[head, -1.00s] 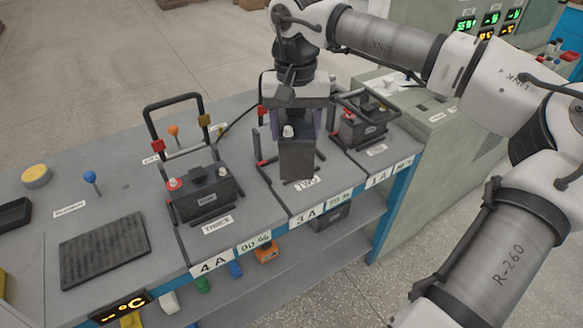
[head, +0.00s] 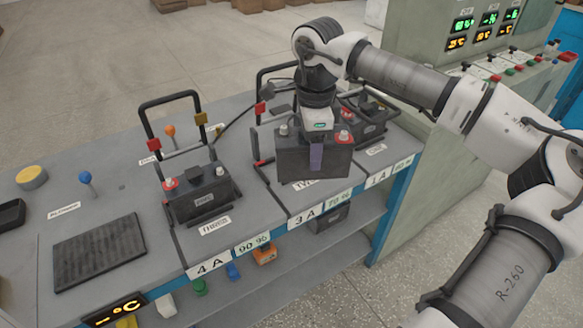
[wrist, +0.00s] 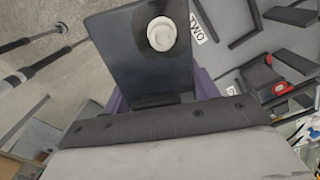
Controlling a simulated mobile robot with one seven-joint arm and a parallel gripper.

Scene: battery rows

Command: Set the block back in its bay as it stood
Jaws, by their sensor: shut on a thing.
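The block, a dark battery (head: 335,163), is held upright over bay TWO, the middle bay (head: 262,178). Its broad face is toward the head camera, with a pale terminal at left and a red one at right. My gripper (head: 317,150) is shut on it from above; one purple finger lies against the near face. The block's lower edge is close to the TWO label (head: 305,184); I cannot tell whether it touches the bench. In the wrist view the block (wrist: 130,50) shows a pale terminal, and the gripper (wrist: 160,95) has purple fingers on both sides.
Battery THREE (head: 203,196) stands at left, its red terminal on the left. Battery ONE (head: 366,128) stands close behind at right. Raised black handle frames (head: 170,98) and a cable rise behind the bays. A ribbed dark mat (head: 100,253) lies bare on the left.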

